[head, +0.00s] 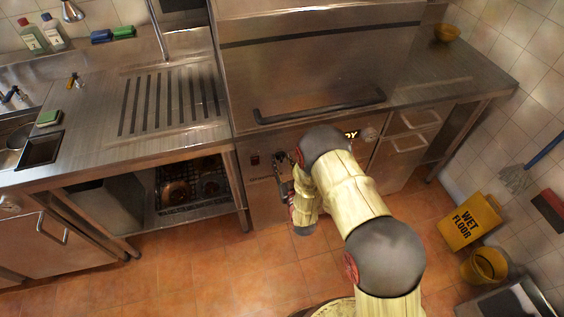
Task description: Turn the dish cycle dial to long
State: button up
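The stainless dishwasher (310,60) stands at the middle, its hood down, with a dark bar handle (320,106) across the front. On its front panel below, a round pale dial (369,133) shows to the right of a lit display (352,134), partly covered by my arm. I cannot read its marks or setting. My gripper (287,174) is at the panel's left part, left of my arm's bend and well left of that dial. It is close to the panel; small dark parts show near its tip. Whether it touches anything, or is open or shut, I cannot tell.
A small dark red switch (254,159) is on the panel left of my gripper. A ribbed steel drainboard (170,100) lies to the left, with a rack (190,190) below. A yellow wet floor sign (469,222) and yellow bucket (484,266) stand at right.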

jog(key=c, duration=0.6)
jog(key=shift+c, duration=0.7)
jog(key=shift+m, duration=0.3)
jog(key=m+b, duration=0.2)
jog(key=m, duration=0.4)
jog(key=shift+a+b, duration=0.1)
jog(key=shift+b, duration=0.3)
jog(key=m+b, duration=0.1)
jog(key=m, duration=0.2)
jog(key=shift+m, duration=0.4)
jog(key=shift+m+b, duration=0.6)
jog(key=shift+m, duration=1.2)
jog(key=shift+r, duration=0.1)
